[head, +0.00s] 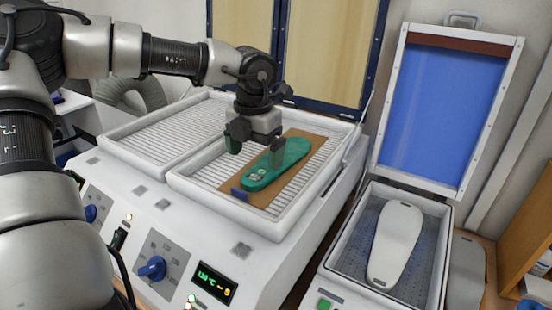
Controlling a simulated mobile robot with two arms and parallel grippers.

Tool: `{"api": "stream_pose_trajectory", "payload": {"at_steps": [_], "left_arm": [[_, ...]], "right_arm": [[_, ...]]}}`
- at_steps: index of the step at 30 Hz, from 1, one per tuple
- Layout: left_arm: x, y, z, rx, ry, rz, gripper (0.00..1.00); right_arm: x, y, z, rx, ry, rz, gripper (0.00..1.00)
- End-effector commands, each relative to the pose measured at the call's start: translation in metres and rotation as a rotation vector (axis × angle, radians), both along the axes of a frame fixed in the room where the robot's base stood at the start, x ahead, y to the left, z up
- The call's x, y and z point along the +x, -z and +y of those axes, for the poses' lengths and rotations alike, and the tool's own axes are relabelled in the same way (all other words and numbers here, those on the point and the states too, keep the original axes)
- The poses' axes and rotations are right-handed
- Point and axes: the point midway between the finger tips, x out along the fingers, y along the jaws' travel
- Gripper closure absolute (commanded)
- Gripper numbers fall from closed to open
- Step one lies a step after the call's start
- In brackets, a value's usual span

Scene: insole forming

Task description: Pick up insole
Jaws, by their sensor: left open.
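A green insole (274,165) lies flat on a brown board (305,145) in the right tray of the white heating machine. My left gripper (254,147) is open and points down over the upper left part of the insole. No insole is held between the fingers as far as I can see. My right gripper is not in view.
The heater's slatted left tray (165,137) is empty. Its front has blue knobs (152,268) and a lit display (214,283). At right, an open press with a raised blue lid (440,110) holds a white foot-shaped form (395,243).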

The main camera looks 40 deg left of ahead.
Motion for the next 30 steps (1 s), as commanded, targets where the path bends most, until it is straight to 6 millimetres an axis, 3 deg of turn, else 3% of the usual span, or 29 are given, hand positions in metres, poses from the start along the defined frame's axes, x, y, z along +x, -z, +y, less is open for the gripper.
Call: {"api": "stream_pose_trajectory", "payload": {"at_steps": [9,15,22,30], "left_arm": [[0.001,0.032,0.005,-0.003,0.000,0.006,0.04],[0.001,0.054,0.005,-0.002,0.000,0.002,0.04],[0.001,0.055,0.005,-0.002,0.000,-0.001,0.04],[0.002,0.055,0.005,-0.002,-0.001,-0.001,0.46]], "right_arm": [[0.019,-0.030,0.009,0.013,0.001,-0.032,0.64],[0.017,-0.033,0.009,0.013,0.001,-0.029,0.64],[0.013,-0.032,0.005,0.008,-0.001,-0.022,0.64],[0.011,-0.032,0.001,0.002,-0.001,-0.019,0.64]]}}
